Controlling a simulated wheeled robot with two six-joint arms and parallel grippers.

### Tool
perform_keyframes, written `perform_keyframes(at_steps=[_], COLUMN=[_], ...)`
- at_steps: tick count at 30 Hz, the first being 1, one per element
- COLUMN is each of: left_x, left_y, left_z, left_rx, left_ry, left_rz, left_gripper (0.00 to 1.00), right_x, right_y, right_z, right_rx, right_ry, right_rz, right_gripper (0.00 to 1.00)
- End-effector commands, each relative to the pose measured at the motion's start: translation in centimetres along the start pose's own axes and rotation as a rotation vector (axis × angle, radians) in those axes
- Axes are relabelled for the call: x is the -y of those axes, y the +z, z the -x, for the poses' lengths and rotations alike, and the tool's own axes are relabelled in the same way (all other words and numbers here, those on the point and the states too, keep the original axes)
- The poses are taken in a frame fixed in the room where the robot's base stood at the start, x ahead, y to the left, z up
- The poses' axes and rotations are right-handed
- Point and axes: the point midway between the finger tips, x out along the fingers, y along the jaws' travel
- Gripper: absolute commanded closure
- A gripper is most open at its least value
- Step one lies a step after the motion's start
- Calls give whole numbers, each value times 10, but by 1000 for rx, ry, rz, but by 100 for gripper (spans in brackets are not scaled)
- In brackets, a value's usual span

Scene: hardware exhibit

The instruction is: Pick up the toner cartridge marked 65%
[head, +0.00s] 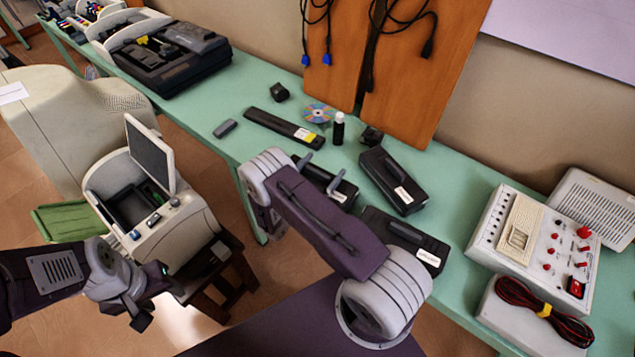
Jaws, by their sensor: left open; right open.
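The label print is too small to read, so I cannot tell which is marked 65%. My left gripper (139,312) is open and empty at the lower left, in front of the beige machine and away from the cartridges.
A long black bar (284,128), a disc (319,113) and a small bottle (338,129) lie behind the cartridges. A white control panel (520,240) and red cable (530,304) are at right. A beige machine (165,225) stands on a dark stool at left.

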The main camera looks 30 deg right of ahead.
Motion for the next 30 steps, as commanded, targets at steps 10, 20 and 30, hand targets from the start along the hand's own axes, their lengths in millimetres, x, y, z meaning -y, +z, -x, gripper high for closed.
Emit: perform_keyframes(at_steps=[10, 20, 30], left_x=[0, 0, 0], left_y=[0, 0, 0], left_z=[0, 0, 0], left_rx=[0, 0, 0], left_ry=[0, 0, 0], left_rz=[0, 0, 0], left_gripper=[49, 49, 49], right_x=[0, 0, -1], right_y=[0, 1, 23], right_z=[-1, -1, -1], right_rx=[0, 3, 3], right_ry=[1, 0, 0], right_rz=[0, -2, -5], right_gripper=[42, 91, 91])
